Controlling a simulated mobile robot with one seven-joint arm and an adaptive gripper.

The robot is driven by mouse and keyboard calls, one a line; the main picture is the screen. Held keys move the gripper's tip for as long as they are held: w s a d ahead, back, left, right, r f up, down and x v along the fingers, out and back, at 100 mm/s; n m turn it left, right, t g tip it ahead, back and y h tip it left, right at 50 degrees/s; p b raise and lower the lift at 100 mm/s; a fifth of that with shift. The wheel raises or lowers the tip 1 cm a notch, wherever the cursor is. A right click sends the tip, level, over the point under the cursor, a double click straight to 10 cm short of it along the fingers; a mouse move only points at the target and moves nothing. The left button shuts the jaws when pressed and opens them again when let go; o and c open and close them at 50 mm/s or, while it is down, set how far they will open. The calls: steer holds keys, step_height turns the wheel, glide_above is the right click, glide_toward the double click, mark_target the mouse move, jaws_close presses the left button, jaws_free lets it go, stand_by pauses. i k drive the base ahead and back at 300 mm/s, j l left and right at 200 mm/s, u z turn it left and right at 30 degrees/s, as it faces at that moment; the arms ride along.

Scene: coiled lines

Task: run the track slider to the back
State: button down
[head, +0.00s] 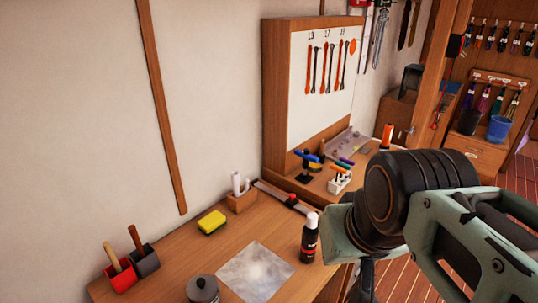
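A flat metal track (271,191) lies on the wooden workbench, beside the wooden cabinet. A small dark slider with a red top (292,200) sits on the track, towards its near right end in the picture. My arm fills the lower right of the head view, well to the right of the slider and apart from it. A dark part at its lower end, perhaps my gripper (366,282), shows below the green-grey link. Its fingertips are not clear, so I cannot tell whether it is open or shut. I see nothing held.
A black bottle (310,240) with a white cap stands near the track's right end. A white-filled wooden holder (241,198) stands just left of the track. A yellow sponge (212,222), a grey sheet (254,272) and a grey canister (202,290) are on the bench.

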mark_target(291, 202)
steer(key=i+l, duration=0.3)
steer(key=l, duration=0.2)
steer(key=i+l+z, duration=0.15)
steer(key=l, duration=0.35)
steer(key=i+l, duration=0.4)
steer(key=l+z, duration=0.05)
steer(key=l, duration=0.05)
